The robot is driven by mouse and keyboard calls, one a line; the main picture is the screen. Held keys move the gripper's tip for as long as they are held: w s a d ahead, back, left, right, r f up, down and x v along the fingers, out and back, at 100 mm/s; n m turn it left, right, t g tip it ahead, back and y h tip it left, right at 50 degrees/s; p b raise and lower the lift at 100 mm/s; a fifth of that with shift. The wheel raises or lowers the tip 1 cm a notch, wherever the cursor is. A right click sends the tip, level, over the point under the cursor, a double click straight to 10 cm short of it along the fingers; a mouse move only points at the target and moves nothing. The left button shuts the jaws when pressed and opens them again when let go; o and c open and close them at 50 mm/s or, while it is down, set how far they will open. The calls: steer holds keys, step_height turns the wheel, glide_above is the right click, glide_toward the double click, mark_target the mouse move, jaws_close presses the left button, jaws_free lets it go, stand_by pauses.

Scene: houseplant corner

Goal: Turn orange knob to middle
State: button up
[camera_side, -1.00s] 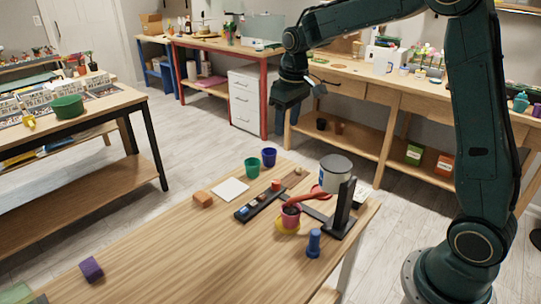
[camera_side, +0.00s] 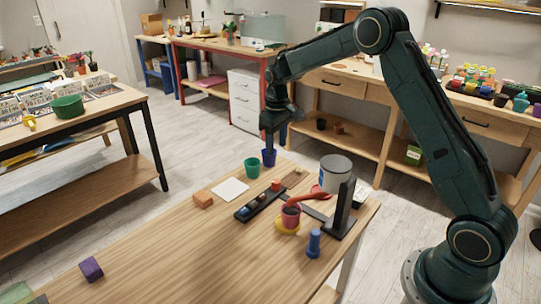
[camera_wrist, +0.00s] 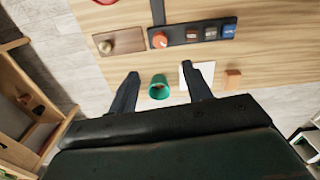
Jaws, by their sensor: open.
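The orange knob (camera_side: 276,185) sits at the far end of a black panel (camera_side: 246,213) on the wooden table. In the wrist view the orange knob (camera_wrist: 159,39) shows at the panel's left end, with blue and dark controls along the rest of the panel (camera_wrist: 182,36). Its pointing direction is too small to tell.
The table's front left is mostly clear, with a purple block (camera_side: 91,269).

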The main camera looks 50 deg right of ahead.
mark_target(276, 181)
step_height(276, 181, down, 14)
steer(key=shift+r, duration=0.25)
stand_by(0.5)
steer(key=c, duration=1)
steer(key=shift+o, duration=0.2)
steer(key=shift+m, duration=0.4)
steer(key=m, duration=0.9)
